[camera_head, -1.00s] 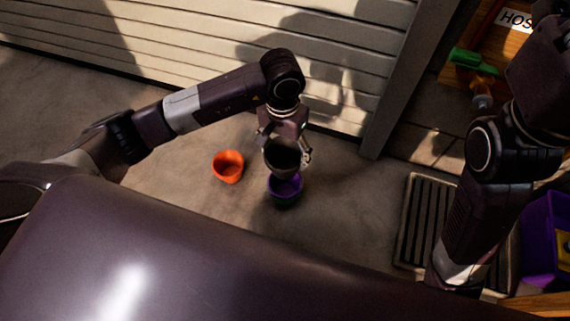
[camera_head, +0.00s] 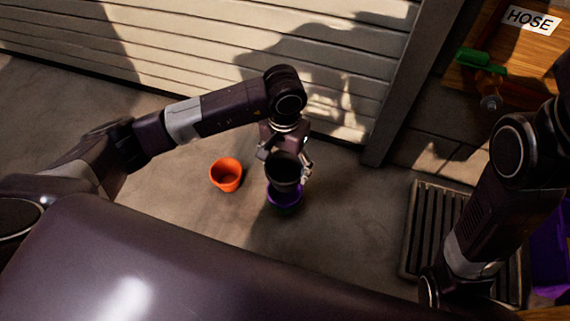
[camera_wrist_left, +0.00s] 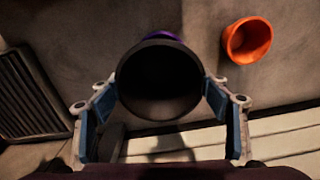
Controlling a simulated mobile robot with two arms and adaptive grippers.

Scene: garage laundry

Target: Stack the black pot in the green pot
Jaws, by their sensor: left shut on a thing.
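The black pot (camera_head: 284,170) is held mouth-up in my left gripper (camera_head: 285,164), whose fingers are shut on its two sides. In the left wrist view the pot (camera_wrist_left: 160,85) sits between the fingertips of my gripper (camera_wrist_left: 160,92). Directly below the black pot is a purple pot (camera_head: 285,202), mostly covered by it. In the left wrist view a sliver of the purple pot (camera_wrist_left: 160,35) shows past the black rim. I cannot tell whether the black pot touches it or is partly inside. The green pot cannot be made out clearly; a dark edge shows under the purple. My right gripper is not seen.
An orange pot (camera_head: 226,175) stands on the concrete floor left of the black pot. A slatted shutter (camera_head: 220,60) rises behind. A floor grate (camera_head: 425,225) lies at right. A wooden surface with a HOSE sign (camera_head: 531,19) is at upper right. Floor between pots and grate is clear.

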